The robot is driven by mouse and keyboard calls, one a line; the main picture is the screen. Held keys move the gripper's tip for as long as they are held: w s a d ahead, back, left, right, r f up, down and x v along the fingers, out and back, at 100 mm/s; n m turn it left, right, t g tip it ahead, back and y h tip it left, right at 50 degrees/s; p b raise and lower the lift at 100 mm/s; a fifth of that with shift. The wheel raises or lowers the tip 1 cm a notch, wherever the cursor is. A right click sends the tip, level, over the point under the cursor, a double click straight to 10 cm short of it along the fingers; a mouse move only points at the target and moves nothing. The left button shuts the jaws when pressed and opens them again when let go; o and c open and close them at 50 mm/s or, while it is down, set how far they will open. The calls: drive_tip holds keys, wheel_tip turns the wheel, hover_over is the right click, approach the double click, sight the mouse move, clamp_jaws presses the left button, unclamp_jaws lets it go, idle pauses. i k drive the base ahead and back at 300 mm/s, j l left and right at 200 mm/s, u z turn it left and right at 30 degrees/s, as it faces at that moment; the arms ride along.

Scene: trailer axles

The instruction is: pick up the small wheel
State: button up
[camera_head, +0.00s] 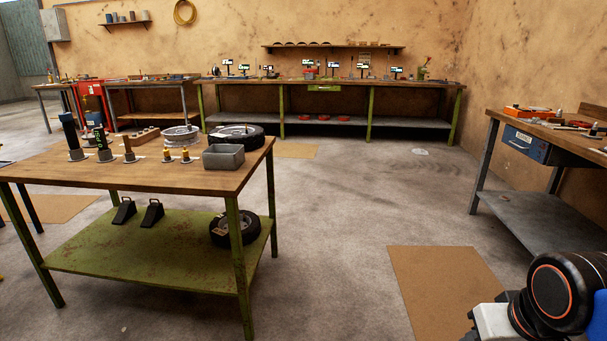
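Another black-tyred wheel (236,136) lies flat on the wooden bench top (120,172), at the back right. A bare metal rim (181,137) lies to its left. I cannot tell for sure which wheel is called the small one. My gripper is not in view; only part of my arm shows at the bottom right.
A grey metal bin (223,157) and several upright shafts stand on the bench top. Two black wedge chocks (138,211) sit on the lower shelf. A side bench (545,140) stands at the right. The concrete floor between is clear, with a flat brown mat (445,285).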

sight(252, 137)
drive_tip(key=i+u, duration=0.15)
drive_tip(key=i, duration=0.4)
drive_tip(key=i+l+u, duration=0.15)
drive_tip(key=i, duration=0.4)
drive_tip(key=i+l+u, duration=0.1)
drive_tip(key=i, duration=0.45)
drive_tip(key=l, duration=0.1)
